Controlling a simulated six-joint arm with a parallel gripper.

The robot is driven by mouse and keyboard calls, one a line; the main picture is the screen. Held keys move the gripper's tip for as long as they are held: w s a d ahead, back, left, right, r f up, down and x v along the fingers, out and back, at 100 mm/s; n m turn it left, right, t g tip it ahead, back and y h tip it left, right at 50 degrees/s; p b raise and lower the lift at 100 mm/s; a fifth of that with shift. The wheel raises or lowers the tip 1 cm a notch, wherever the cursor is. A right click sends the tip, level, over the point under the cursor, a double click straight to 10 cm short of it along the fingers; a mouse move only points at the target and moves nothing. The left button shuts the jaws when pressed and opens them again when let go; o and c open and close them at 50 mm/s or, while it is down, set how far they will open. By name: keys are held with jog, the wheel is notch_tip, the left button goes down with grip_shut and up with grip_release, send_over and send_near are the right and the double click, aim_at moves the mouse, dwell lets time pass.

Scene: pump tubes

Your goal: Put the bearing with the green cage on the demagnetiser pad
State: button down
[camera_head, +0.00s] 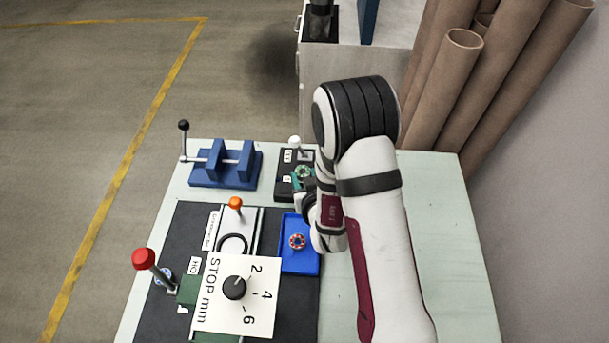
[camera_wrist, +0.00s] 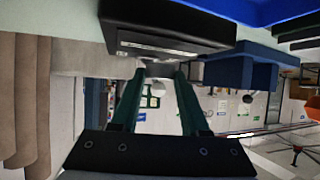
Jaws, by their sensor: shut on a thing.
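The bearing with the green cage (camera_head: 303,172) is at the tip of my gripper (camera_head: 302,180), over or beside the black box with labels (camera_head: 284,187) at the back of the table. My gripper is shut on it. I cannot tell whether the bearing touches the box. The black box, likely the demagnetiser, has a white-knobbed lever (camera_head: 295,142) and a small grey square by it; my arm hides part of its right side. In the wrist view the green fingers (camera_wrist: 159,72) converge on a small grey shape, and the black box (camera_wrist: 170,30) is close by.
A blue tray (camera_head: 300,268) holds a bearing with an orange-red cage (camera_head: 297,241). A blue vise-like fixture (camera_head: 225,165) stands left of the black box. A press with a red-knobbed lever (camera_head: 144,259) and dial plate (camera_head: 262,290) is in front. The table's right side is clear.

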jog(key=shift+f, duration=0.85)
jog(key=shift+f, duration=0.1)
